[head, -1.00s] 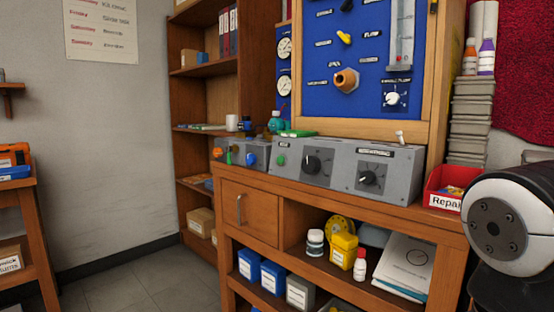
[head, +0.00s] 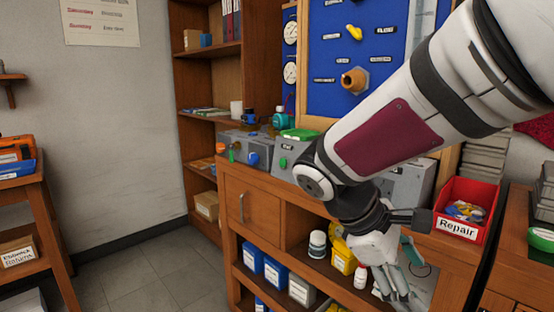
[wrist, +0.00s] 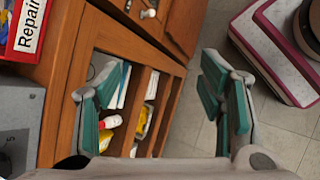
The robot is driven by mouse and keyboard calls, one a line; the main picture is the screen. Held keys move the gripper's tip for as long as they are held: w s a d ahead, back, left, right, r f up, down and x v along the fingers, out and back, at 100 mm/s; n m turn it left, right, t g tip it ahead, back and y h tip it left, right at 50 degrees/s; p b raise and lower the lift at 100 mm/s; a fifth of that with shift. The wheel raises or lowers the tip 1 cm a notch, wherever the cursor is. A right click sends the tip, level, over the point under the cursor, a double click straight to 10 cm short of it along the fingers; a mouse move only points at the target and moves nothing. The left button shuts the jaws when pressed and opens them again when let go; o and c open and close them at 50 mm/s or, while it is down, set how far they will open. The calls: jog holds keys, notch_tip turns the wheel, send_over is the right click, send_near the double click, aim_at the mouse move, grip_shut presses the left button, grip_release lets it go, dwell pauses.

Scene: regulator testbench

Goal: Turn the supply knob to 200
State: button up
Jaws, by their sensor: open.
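Grey control consoles (head: 412,182) stand on the wooden bench, with a green button (head: 283,163) on the middle one. The black knobs on their sloped fronts are hidden behind my arm in the head view, and I cannot tell which one is the supply knob. A grey console corner (wrist: 22,120) with a dial mark shows at the left of the wrist view; no knob shows there. My gripper (head: 393,277) is open and empty, below and in front of the consoles, before the lower shelf. Its green-padded fingers (wrist: 165,98) are wide apart in the wrist view.
A red Repair bin (head: 463,208) sits on the bench right of the consoles. The shelf below holds a yellow container (head: 342,256) and bottles. A blue board (head: 328,45) rises behind. The floor (wrist: 195,135) in front is clear near the bench.

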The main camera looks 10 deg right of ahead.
jog(key=w+a+r+n+t+h+p, duration=0.25)
jog(key=w+r+n+h+p, duration=0.2)
jog(key=w, duration=0.55)
jog(key=w+a+r+n+t+h+p, duration=0.1)
jog(key=w+a+n+t+h+p, duration=0.1)
jog(key=w+a+n+t+p, duration=1.05)
jog(key=w+d+g+b, duration=0.1)
jog(key=w+d, duration=0.1)
jog(key=w, duration=0.1)
jog(key=w+d+g+b, duration=0.1)
jog(key=w+d+b, duration=0.1)
jog(key=w, duration=0.2)
jog(key=w+d+n+b, duration=0.1)
jog(key=w+d+b, duration=0.1)
jog(key=w+d, duration=0.1)
jog(key=shift+w+r+g, duration=0.1)
jog(key=shift+w+g, duration=0.05)
jog(key=shift+g, duration=0.25)
jog(key=c, duration=1.2)
